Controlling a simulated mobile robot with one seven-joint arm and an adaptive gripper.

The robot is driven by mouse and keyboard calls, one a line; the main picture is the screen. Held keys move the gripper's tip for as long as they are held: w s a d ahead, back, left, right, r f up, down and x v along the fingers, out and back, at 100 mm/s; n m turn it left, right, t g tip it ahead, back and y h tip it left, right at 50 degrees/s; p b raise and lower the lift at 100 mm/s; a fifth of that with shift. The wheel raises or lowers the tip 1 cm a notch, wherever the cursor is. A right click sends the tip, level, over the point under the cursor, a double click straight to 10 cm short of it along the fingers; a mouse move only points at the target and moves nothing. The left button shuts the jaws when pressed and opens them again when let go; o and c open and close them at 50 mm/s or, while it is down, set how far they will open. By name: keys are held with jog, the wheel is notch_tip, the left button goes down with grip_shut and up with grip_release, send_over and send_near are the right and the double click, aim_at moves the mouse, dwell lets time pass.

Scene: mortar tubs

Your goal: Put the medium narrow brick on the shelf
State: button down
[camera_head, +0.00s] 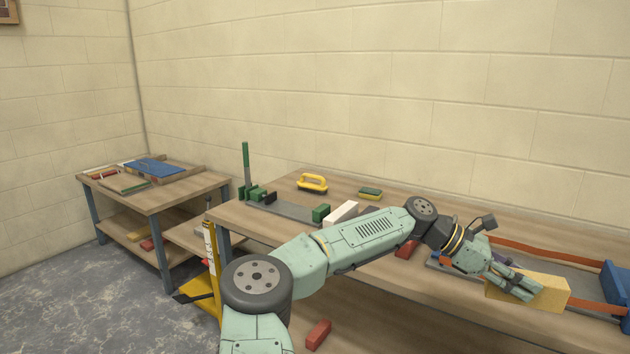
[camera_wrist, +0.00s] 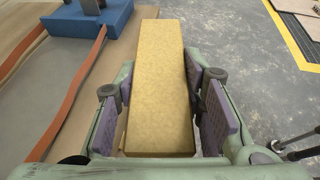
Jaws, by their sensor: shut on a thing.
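My gripper (camera_head: 522,288) is at the right, by the front edge of the long workbench, shut on a long yellow brick (camera_head: 553,292). In the wrist view, the yellow brick (camera_wrist: 160,80) lies lengthwise between the two purple pads, its far end sticking out past the fingers. The grey floor shows beyond its right side. A lower shelf (camera_head: 375,320) runs under the workbench, partly hidden by my arm. A red brick (camera_head: 318,334) is low down at its left. I cannot tell from size alone which brick is the medium narrow one.
On the workbench top (camera_head: 285,190) are a white brick (camera_head: 341,213), a red brick (camera_head: 405,248), a yellow-handled float (camera_head: 312,183), a green sponge (camera_head: 370,193) and a blue clamp block (camera_head: 616,284) with orange straps. A smaller table (camera_head: 190,190) stands at the left.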

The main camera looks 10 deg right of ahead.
jog(key=w+a+f+n+t+h+b, duration=0.1)
jog(key=w+a+f+n+t+b, duration=0.2)
jog(key=a+f, duration=0.5)
jog(key=w+a+f+n+t, duration=0.35)
jog(key=w+a+f, duration=0.25)
jog(key=f, duration=0.3)
jog(key=w+a+f+n+t+h+b, duration=0.15)
jog(key=w+a+f+t, duration=0.25)
jog(key=a+f, duration=0.4)
jog(key=s+a+f+n+t+y+b, duration=0.2)
jog(key=s+a+f+n+t+y, duration=0.1)
jog(key=a+f, duration=0.7)
jog(key=s+a+f+n+t+y+b, duration=0.3)
jog(key=a+f+n+t+y, duration=0.3)
jog(key=a, duration=0.8)
notch_tip(320, 180, down, 4)
jog(key=s+n+y, duration=0.1)
jog(key=n, duration=0.2)
jog(key=shift+s+a+n, duration=0.15)
jog(key=shift+a+n, duration=0.15)
jog(key=shift+n, duration=0.1)
jog(key=shift+f+t, duration=0.15)
jog(key=shift+t, duration=0.1)
